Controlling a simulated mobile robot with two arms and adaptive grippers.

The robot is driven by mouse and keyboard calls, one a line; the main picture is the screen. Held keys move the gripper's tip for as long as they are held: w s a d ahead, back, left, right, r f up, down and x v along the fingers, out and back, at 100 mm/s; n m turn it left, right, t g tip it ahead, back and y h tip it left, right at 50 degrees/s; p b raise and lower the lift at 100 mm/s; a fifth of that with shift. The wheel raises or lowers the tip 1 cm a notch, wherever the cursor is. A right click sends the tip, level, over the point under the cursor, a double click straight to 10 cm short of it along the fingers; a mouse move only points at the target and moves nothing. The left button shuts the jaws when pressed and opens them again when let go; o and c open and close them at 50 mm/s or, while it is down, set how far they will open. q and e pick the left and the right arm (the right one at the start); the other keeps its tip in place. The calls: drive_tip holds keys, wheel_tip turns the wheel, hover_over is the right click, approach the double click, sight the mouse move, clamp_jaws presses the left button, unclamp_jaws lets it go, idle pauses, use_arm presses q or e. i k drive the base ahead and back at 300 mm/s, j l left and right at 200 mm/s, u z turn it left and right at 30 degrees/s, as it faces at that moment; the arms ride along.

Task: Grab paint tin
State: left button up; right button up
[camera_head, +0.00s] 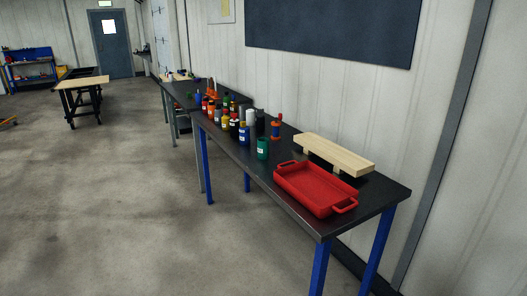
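Several paint containers stand in a cluster toward the far end of the long dark workbench (265,178). They look like small cans and bottles in red, orange, yellow, blue, black, white and green. A green tin (262,149) with a white label stands upright at the near side of the cluster. A blue container (244,136) with a pale label stands just left of it. Labels are too small to read, so I cannot tell which one is the paint tin. Neither of my grippers shows in the head view.
A red tray (299,198) with handles lies on the bench's near end. A wooden plank (336,154) on blocks lies behind it. An orange and blue item (277,127) stands by the wall side. Open concrete floor (110,200) lies left of the bench. A wooden-topped table (80,84) stands farther back.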

sight(262, 143)
drive_tip(key=i+j+z, duration=0.2)
drive_tip(key=i+j, duration=0.45)
drive_tip(key=i+j+z, duration=0.2)
drive_tip(key=i+j, duration=0.4)
drive_tip(key=j, duration=0.1)
